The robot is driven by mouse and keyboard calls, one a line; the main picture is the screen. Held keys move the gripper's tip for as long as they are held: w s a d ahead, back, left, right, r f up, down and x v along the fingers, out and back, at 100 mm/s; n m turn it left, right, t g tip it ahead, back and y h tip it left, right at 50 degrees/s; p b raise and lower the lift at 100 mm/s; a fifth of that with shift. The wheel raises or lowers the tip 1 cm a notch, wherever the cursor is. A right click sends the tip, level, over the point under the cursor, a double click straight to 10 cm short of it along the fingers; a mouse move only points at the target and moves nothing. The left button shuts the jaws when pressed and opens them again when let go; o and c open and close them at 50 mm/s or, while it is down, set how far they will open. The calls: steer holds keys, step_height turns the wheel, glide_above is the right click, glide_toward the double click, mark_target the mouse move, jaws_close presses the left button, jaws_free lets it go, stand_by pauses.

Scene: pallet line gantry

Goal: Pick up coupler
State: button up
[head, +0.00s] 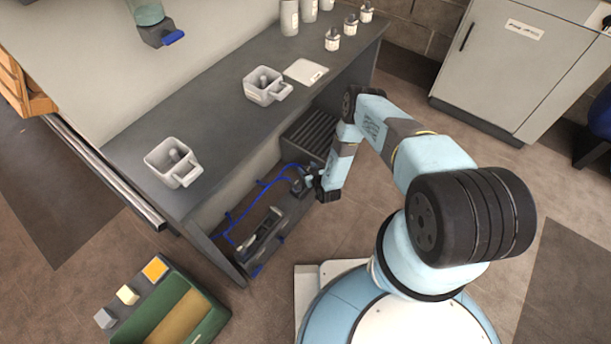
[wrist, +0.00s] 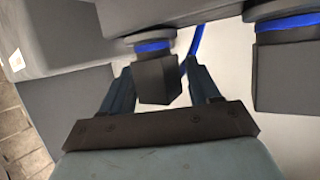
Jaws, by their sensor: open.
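In the wrist view a dark block with a blue ring (wrist: 157,76), apparently the coupler, shows between the two fingers of my gripper (wrist: 160,72). The fingers are open, one on each side of it, with a gap visible on the left. I cannot tell whether the right finger touches it. A second, similar dark block with a blue ring (wrist: 286,75) is to the right, outside the fingers. In the head view my gripper (head: 312,182) is low beside the bench's open front, at a small dark fitting (head: 298,182) on blue hoses. The coupler is not clear there.
Blue hose (head: 240,207) runs along the lower bay under the grey bench (head: 222,118). A dark slatted box (head: 307,137) stands close behind my gripper. Two grey cups (head: 172,163) (head: 265,86) stand on the bench. A green tray (head: 172,310) is at lower left.

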steer(key=shift+w+a+f, duration=0.15)
steer(key=shift+w, duration=0.2)
jaws_close()
stand_by(0.4)
